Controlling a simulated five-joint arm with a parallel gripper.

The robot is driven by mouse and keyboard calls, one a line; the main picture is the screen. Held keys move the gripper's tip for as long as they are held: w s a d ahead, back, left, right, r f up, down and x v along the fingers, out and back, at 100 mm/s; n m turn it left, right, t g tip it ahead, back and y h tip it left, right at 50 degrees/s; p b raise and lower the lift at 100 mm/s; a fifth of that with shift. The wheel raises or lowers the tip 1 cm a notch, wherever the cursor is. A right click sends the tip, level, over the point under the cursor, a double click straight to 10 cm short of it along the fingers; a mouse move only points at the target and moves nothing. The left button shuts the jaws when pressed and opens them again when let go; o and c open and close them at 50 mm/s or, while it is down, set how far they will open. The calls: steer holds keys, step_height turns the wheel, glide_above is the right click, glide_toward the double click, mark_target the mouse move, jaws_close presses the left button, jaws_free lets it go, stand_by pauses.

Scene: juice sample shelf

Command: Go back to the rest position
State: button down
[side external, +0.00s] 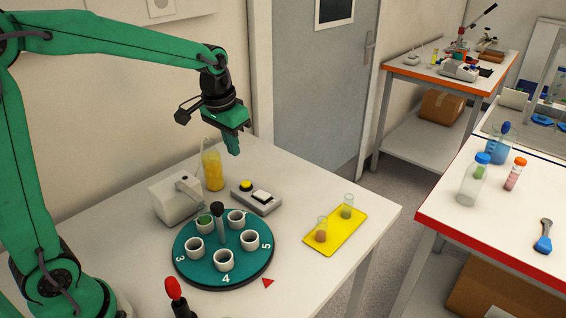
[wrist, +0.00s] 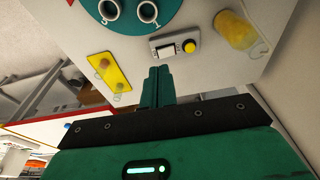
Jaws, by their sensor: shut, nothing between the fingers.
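My gripper (side external: 234,150) is shut and empty, pointing down above the back part of the white table (side external: 330,190). In the wrist view the closed green fingers of my gripper (wrist: 157,72) show in the middle. Below it in the side view is a small grey box with a yellow button and a switch (side external: 257,197). The box also shows in the wrist view (wrist: 174,43). Nothing touches the fingers.
A green carousel (side external: 224,272) with white cups stands on the table. A yellow tray (side external: 335,238) holds two small vials. A beaker of yellow liquid (side external: 212,172) and a grey device (side external: 168,199) stand at the back. A red-tipped tool (side external: 173,289) is at the front.

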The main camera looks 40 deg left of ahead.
steer(key=s+d+r+t, duration=0.1)
steer(key=s, duration=0.8)
steer(key=s+d+r+t, duration=0.1)
steer(key=s+r+t, duration=0.1)
steer(key=s, duration=0.8)
steer(key=shift+d+t, duration=0.2)
steer(key=shift+t, duration=0.1)
steer(key=shift+s, duration=0.1)
